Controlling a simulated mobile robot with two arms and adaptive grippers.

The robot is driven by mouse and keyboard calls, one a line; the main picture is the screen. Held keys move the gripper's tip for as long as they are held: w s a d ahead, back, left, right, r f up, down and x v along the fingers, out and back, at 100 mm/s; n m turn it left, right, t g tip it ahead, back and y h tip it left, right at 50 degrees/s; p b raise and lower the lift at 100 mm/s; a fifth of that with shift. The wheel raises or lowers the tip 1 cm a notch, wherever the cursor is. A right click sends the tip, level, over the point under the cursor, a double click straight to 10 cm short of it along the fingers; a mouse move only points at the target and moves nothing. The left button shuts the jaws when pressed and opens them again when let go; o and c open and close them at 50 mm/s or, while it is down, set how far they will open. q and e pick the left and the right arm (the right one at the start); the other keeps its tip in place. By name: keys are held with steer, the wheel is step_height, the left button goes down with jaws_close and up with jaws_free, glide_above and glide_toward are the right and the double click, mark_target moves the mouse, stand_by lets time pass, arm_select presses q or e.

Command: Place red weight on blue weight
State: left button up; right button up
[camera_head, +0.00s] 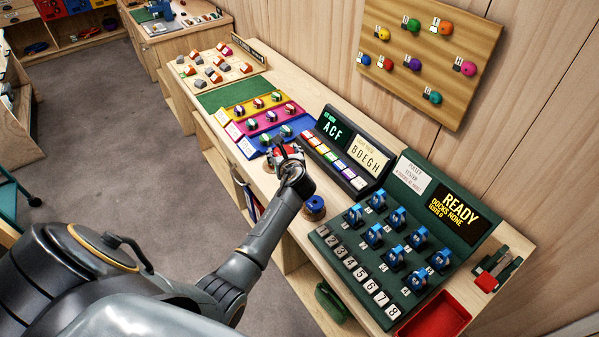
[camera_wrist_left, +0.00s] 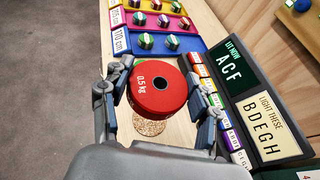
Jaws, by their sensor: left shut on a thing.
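The red weight (camera_wrist_left: 157,90) is a round disc marked 0.5 kg with a dark centre hole. My left gripper (camera_wrist_left: 155,92) is shut on it, with a finger on each side. In the head view the left gripper (camera_head: 287,160) is over the front part of the bench and covers most of the red weight. The blue weight (camera_head: 315,203) sits on the bench to the right of and nearer than the gripper, apart from it. It is not in the wrist view. My right gripper is in neither view.
A round cork-like disc (camera_wrist_left: 149,126) lies on the bench below the red weight. A green panel with several blue pulleys (camera_head: 397,258) stands right of the blue weight. A sign box with coloured keys (camera_head: 335,156) is behind the gripper. A red tray (camera_head: 436,318) is at the near end.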

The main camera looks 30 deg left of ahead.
arm_select(q)
steer(key=s+d+m+t+h+b, duration=0.2)
steer(key=s+d+b, duration=0.3)
steer(key=d, duration=0.4)
steer(key=s+d+m+t+h+b, duration=0.1)
steer(key=s+d+m+h+b, duration=0.15)
steer(key=s+d, duration=0.6)
steer(key=p, duration=0.1)
glide_above(315, 202)
step_height(315, 202, down, 10)
steer(key=shift+r, duration=0.25)
steer(key=shift+f, duration=1.55)
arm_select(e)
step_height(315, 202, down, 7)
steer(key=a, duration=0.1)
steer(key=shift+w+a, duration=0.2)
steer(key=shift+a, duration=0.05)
arm_select(q)
steer(key=o, duration=1.6)
steer(key=shift+f, duration=0.2)
steer(key=shift+o, duration=0.2)
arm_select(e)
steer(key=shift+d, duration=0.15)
